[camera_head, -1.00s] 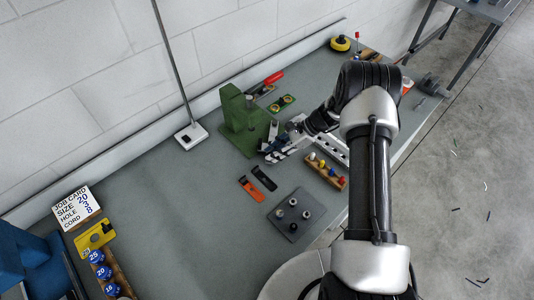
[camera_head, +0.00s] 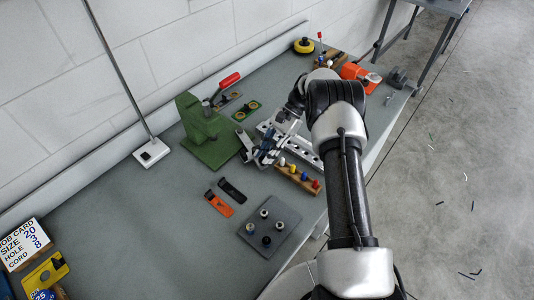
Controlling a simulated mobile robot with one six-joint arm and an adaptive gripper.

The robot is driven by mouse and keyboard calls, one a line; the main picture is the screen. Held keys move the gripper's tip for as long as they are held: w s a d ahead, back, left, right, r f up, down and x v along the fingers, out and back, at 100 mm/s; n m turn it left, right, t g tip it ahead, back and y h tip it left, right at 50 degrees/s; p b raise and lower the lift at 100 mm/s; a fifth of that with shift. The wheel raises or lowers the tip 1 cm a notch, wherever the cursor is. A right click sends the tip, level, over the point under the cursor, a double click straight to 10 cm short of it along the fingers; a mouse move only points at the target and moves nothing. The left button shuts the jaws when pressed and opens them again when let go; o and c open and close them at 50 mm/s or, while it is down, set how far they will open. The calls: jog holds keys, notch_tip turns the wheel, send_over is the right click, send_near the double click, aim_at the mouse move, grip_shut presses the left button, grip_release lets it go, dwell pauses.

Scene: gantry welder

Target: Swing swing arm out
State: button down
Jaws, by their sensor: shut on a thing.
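A green stand (camera_head: 207,136) with an upright post and a flat foot stands on the bench near the wall. A short grey bar (camera_head: 243,142), which looks like the swing arm, shows at its right side. My gripper (camera_head: 260,153) is just right of the stand, low over the bench, with its fingers shut at the bar. The fingers and bar overlap in this view, so the exact contact is hard to see. A pale bar with holes (camera_head: 303,153) lies behind and right of the gripper, partly hidden by my arm.
A wooden block with coloured pegs (camera_head: 298,178) is close in front of the gripper. A grey plate with studs (camera_head: 268,227), an orange tool (camera_head: 218,203) and a black tool (camera_head: 231,190) lie nearer. A lamp base (camera_head: 151,152) is left. Bare bench lies between.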

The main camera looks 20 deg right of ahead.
jog(key=shift+d, duration=0.1)
jog(key=c, duration=1.7)
grip_release()
jog(key=shift+o, duration=0.2)
jog(key=v, duration=0.7)
jog(key=shift+d, duration=0.15)
jog(key=shift+w+r, duration=0.1)
jog(key=shift+r, duration=0.1)
